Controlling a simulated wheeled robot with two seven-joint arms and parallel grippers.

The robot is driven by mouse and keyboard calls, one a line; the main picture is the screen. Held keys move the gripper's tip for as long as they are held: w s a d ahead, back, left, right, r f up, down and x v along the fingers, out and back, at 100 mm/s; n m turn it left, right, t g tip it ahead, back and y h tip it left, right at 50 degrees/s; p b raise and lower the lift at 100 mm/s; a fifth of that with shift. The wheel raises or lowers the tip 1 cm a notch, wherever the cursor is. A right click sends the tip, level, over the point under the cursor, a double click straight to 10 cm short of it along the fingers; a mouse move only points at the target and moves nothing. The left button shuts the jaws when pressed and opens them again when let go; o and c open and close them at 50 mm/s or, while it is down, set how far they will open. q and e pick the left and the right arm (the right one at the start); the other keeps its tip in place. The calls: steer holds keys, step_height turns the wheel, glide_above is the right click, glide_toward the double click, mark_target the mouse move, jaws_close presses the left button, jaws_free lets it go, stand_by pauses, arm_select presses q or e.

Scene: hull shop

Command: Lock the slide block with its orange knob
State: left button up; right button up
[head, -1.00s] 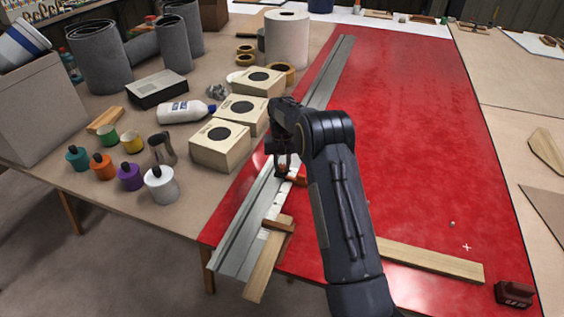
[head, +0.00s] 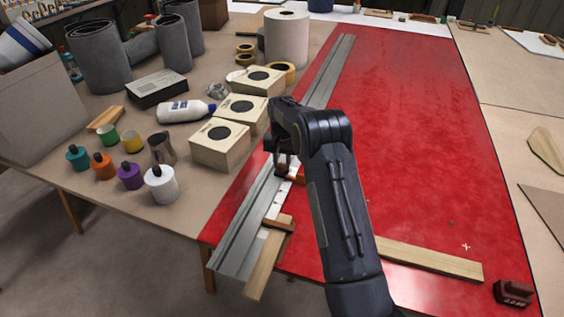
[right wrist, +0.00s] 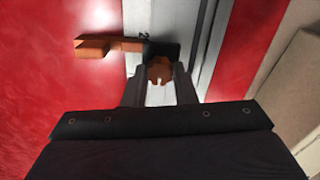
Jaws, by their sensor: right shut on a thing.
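The slide block (right wrist: 172,50) is dark and sits on the metal rail (right wrist: 205,50) in the right wrist view, with an orange-brown arm (right wrist: 108,46) reaching out to the left over the red surface. The orange knob (right wrist: 159,72) is between the fingertips of my right gripper (right wrist: 159,80), which is shut on it. In the head view my right gripper (head: 283,172) is down at the rail (head: 320,85), and the orange-brown arm (head: 296,180) shows just right of it. The knob is mostly hidden there. My left gripper is not in view.
A wooden strip (head: 262,270) with an orange-brown piece (head: 278,225) lies at the rail's near end. Pale boxes (head: 220,146) with dark round tops stand close left of the gripper. A wooden plank (head: 435,262) lies at the front right. The red surface (head: 430,130) is mostly clear.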

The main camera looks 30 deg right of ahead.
mark_target(282, 165)
steer(key=o, duration=1)
step_height(282, 165, up, 7)
steer(key=shift+r, duration=0.45)
